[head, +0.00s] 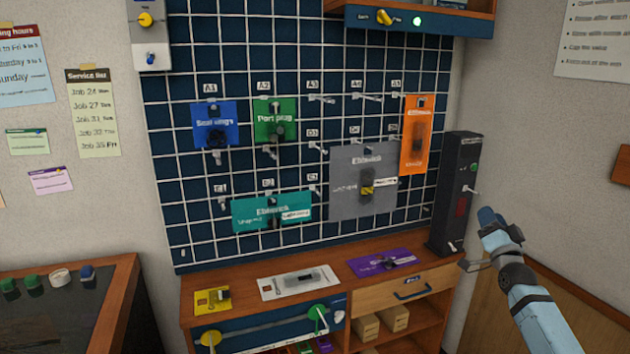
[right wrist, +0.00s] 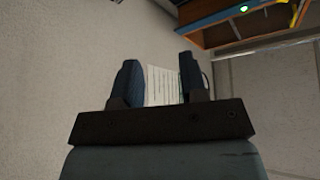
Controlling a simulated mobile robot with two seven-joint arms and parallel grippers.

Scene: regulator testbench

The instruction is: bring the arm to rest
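My right arm comes in from the lower right in the head view, with its pale blue links and the hand end, my right gripper (head: 485,235), held up in front of the wall beside the black upright unit. In the right wrist view the right gripper (right wrist: 160,82) shows two dark fingers standing apart. Nothing is held between them; a lined white sheet (right wrist: 162,85) on the wall shows behind the gap. My left gripper is in neither view.
A pegboard (head: 290,130) with hung packets stands behind a wooden bench (head: 245,275) carrying small cards. The black unit (head: 455,190) stands at the bench's right end. A shelf (head: 430,20) with a green light is above. A dark console (head: 60,310) stands lower left.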

